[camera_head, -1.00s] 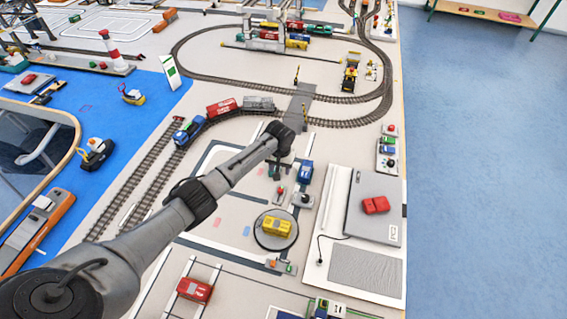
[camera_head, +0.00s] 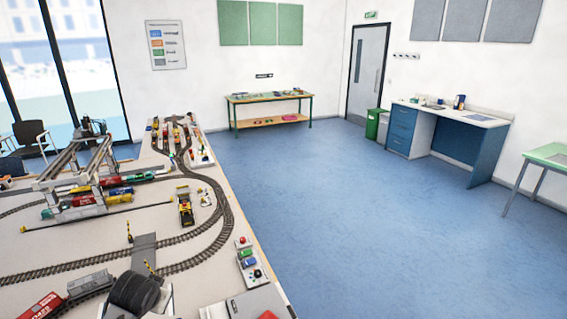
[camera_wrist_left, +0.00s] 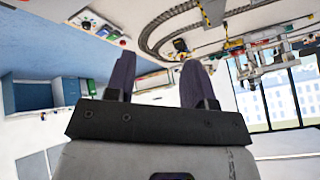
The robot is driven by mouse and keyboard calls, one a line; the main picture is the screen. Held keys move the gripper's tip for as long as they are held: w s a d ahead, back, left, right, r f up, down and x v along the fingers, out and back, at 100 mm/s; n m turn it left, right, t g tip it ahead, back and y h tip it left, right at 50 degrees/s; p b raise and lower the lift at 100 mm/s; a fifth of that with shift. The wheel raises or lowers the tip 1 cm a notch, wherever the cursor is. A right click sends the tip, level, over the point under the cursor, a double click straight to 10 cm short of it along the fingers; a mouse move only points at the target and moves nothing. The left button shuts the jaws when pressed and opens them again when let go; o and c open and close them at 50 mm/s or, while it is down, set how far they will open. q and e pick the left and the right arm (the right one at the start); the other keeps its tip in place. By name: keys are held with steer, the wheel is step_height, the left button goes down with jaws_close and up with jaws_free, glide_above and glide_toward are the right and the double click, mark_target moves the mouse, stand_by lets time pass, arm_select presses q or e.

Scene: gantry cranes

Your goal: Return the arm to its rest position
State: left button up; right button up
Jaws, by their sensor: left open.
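My left gripper (camera_wrist_left: 158,68) shows in the left wrist view with its two dark fingers apart. Nothing is seen between the fingertips. The wrist view is turned over, with the layout table at its top. In the head view only a dark joint of my arm (camera_head: 135,292) shows at the bottom edge, in front of the layout. The gripper itself is not seen there. My right gripper is in neither view.
The train table (camera_head: 110,240) fills the left of the head view, with a gantry crane (camera_head: 80,182), curved track and a yellow-black vehicle (camera_head: 185,207). Red and grey wagons (camera_head: 90,283) stand near my arm. Open blue floor (camera_head: 330,220) lies to the right.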

arm_select(q)
steer(key=s+d+m+t+h, duration=0.1)
steer(key=s+d+t, duration=0.1)
steer(key=s+d, duration=0.5)
steer(key=s+d+t+h, duration=0.15)
steer(key=s+d, duration=0.25)
steer(key=s, duration=0.5)
steer(key=s+d+f+g, duration=0.1)
steer(key=s+f+g, duration=0.1)
steer(key=s+f, duration=0.5)
steer(key=s+d+f+g, duration=0.15)
steer(key=s+f, duration=0.25)
steer(key=s, duration=0.7)
steer(key=s+d+f+g, duration=0.1)
steer(key=s+f+g, duration=0.3)
steer(key=s, duration=0.5)
step_height(320, 180, up, 23)
steer(key=w+t+p, duration=0.1)
steer(key=p, duration=2.3)
steer(key=shift+n, duration=0.4)
steer(key=shift+w+a, duration=0.1)
